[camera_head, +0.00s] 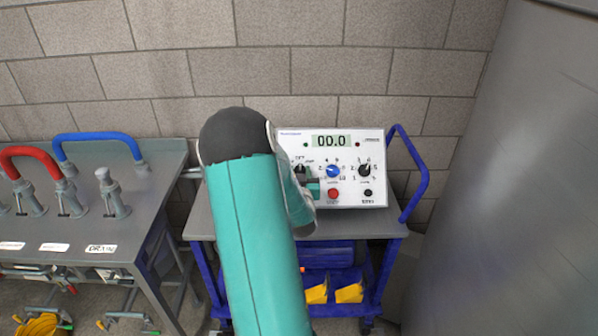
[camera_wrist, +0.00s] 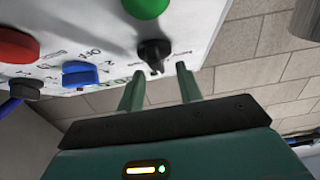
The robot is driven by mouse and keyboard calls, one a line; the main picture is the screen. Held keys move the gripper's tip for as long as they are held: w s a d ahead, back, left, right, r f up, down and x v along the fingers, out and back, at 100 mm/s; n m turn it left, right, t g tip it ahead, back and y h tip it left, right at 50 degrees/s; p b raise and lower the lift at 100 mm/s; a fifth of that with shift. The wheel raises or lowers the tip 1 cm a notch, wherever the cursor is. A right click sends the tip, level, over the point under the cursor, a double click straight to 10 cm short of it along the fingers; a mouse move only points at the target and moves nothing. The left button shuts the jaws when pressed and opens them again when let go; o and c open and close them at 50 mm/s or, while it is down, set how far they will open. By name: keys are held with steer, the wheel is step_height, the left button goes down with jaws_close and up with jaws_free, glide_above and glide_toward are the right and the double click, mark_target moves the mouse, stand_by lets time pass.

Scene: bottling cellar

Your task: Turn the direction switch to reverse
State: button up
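A white control panel (camera_head: 350,140) with a display reading 00.0 stands on a cart against the wall. A small black switch (camera_head: 300,169) sits at its left, partly hidden by my arm; it is the likely direction switch. The wrist view shows this black switch (camera_wrist: 153,51) close up, beside a green button (camera_wrist: 147,7). Its position labels are too blurred to read. My gripper (camera_wrist: 160,70) is open and empty, with the switch just beyond and between its fingertips in the picture.
A blue knob (camera_head: 333,171), a black knob (camera_head: 364,170), a red button (camera_head: 333,193) and a small black button (camera_head: 368,193) are nearby. A grey table (camera_head: 150,175) with red and blue handles stands left. A large grey tank (camera_head: 500,180) is at right.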

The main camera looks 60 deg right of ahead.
steer(key=shift+d+f, duration=0.1)
steer(key=shift+d, duration=0.05)
steer(key=shift+c, duration=0.2)
steer(key=shift+s, duration=0.1)
jaws_close()
steer(key=shift+n+t, duration=0.4)
steer(key=shift+n, duration=0.2)
steer(key=n+t+y, duration=0.1)
steer(key=n, duration=0.1)
steer(key=n+t+y, duration=0.1)
steer(key=n, duration=0.2)
steer(key=shift+s+d+t+y, duration=0.1)
steer(key=shift+s+t+y, duration=0.05)
steer(key=shift+t+y, duration=0.2)
steer(key=shift+d+n+t+y, duration=0.1)
steer(key=shift+n+t+y, duration=0.35)
steer(key=shift+n+y, duration=0.8)
steer(key=shift+n+t+y, duration=0.4)
steer(key=shift+n+y, duration=0.3)
steer(key=shift+n, duration=0.95)
steer(key=shift+o, duration=0.2)
jaws_free()
